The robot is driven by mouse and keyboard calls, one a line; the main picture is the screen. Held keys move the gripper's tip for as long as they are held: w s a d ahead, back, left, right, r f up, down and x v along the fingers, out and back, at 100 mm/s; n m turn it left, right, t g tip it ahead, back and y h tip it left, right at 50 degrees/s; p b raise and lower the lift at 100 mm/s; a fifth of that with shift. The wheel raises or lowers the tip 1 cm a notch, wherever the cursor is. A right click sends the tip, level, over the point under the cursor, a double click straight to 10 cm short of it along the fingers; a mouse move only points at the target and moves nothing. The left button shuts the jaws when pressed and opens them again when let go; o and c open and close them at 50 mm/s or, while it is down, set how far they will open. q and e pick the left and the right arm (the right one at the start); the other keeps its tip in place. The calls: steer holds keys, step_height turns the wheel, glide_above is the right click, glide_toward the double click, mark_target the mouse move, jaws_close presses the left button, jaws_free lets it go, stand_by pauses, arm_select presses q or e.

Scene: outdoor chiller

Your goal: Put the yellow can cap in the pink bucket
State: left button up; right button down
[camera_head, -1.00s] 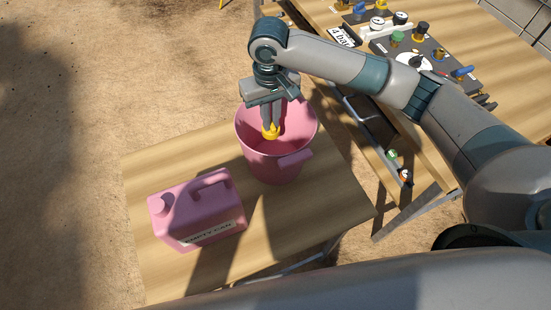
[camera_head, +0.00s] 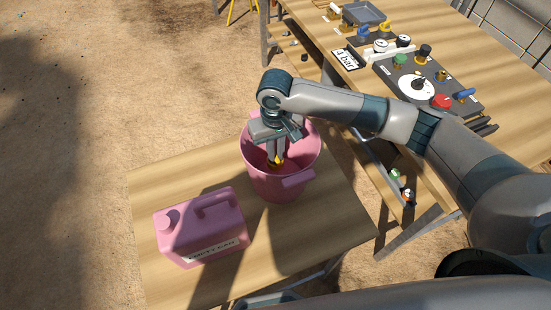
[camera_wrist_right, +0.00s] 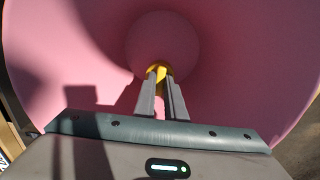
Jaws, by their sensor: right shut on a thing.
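The pink bucket (camera_head: 271,186) stands on the small wooden table, open side up. My right gripper (camera_head: 276,160) points down inside the bucket's mouth and is shut on the yellow can cap (camera_head: 276,163). In the right wrist view the yellow cap (camera_wrist_right: 159,70) shows between the fingertips (camera_wrist_right: 160,78), with the bucket's round bottom (camera_wrist_right: 160,38) beyond it. The fingers partly hide the cap. How far it is above the bottom I cannot tell. My left gripper is not in view.
A pink can (camera_head: 202,230) labelled "EMPTY CAN" stands on the small table (camera_head: 300,238), left of the bucket. A longer wooden table (camera_head: 500,60) to the right holds a dark panel with valves and knobs and a "4 bar" sign (camera_head: 345,59).

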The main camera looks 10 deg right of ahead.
mark_target(276, 156)
steer(key=shift+f+p, duration=0.5)
steer(key=shift+f, duration=1.4)
steer(key=shift+f, duration=0.1)
steer(key=c, duration=1.8)
jaws_free()
step_height(276, 156, up, 11)
steer(key=b, duration=0.3)
steer(key=shift+f, duration=0.15)
steer(key=shift+r, duration=0.8)
